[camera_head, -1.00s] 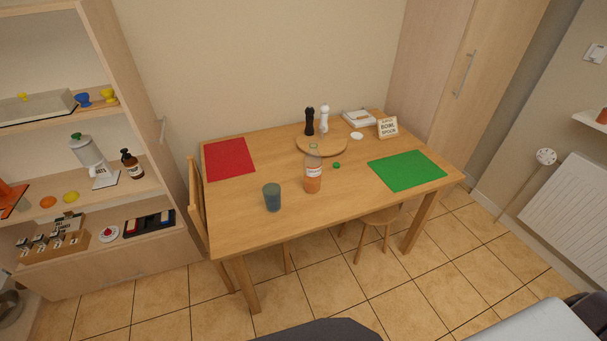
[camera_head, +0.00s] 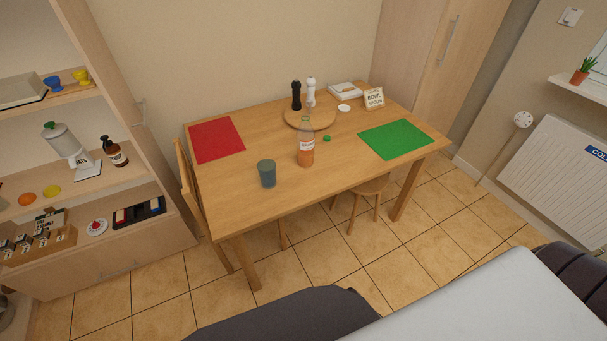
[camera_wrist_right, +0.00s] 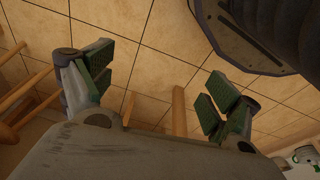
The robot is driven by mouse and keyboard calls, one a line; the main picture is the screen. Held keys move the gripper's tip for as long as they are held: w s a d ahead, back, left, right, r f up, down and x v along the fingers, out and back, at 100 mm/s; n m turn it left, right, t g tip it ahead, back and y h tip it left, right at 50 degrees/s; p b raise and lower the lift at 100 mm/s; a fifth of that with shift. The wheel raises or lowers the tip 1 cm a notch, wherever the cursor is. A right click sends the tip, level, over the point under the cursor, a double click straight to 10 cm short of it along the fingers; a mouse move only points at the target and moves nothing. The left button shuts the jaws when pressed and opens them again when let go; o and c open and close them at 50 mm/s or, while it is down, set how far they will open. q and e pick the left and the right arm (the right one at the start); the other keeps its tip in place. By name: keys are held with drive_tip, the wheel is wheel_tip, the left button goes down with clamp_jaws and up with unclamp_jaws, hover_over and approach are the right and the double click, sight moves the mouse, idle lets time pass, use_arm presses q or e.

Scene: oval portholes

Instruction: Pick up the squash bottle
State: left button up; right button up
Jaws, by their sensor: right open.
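The squash bottle (camera_head: 306,150) stands upright on the wooden table (camera_head: 240,205) in the head view. It is clear, with orange liquid in its lower part and a pale label. A small green cap (camera_head: 327,138) lies on the table just right of it. My right gripper (camera_wrist_right: 155,90) shows in the right wrist view, its green-padded fingers wide apart and empty. Floor tiles and wooden legs show beyond the fingers, and the bottle is not in that view. My left gripper is not in either view.
A blue-grey cup (camera_head: 267,174) stands left of the bottle. Behind is a round board (camera_head: 297,123) with dark and white mills. Red (camera_head: 216,140) and green (camera_head: 396,139) mats lie at the sides. A chair (camera_head: 187,190) is at the table's left end; a stool (camera_head: 369,190) is partly under its front.

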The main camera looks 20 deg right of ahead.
drive_tip(key=w+a+r+m+t+y+b, duration=0.1)
drive_tip(key=w+a+r+m+t+y, duration=0.2)
drive_tip(key=w+r, duration=0.65)
drive_tip(key=w+a+r+m+t+y, duration=0.25)
drive_tip(key=w+r+m, duration=0.3)
drive_tip(key=r, duration=0.75)
drive_tip(key=w+a+r+m+t+y+b, duration=0.1)
drive_tip(key=w+a+r+m+t+y, duration=0.2)
drive_tip(key=w+r, duration=0.75)
drive_tip(key=w+d+r+m+t+h, duration=0.2)
drive_tip(key=w+d+r+m+t, duration=0.25)
drive_tip(key=w+r+m, duration=0.5)
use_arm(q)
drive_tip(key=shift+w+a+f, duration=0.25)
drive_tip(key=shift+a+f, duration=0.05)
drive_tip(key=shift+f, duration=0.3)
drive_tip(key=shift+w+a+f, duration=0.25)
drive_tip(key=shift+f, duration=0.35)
use_arm(e)
drive_tip(key=w+d+f+m+t+h, duration=0.1)
drive_tip(key=d+m+h, duration=0.3)
drive_tip(key=m, duration=0.5)
drive_tip(key=w+d+f+m+t+h, duration=0.1)
drive_tip(key=w+d+f+m+h, duration=0.2)
drive_tip(key=d+m, duration=0.5)
drive_tip(key=shift+w+d+m+t+h, duration=0.25)
drive_tip(key=shift+w+m+t+h, duration=0.2)
drive_tip(key=shift+w+h, duration=0.25)
drive_tip(key=shift+w+r, duration=0.1)
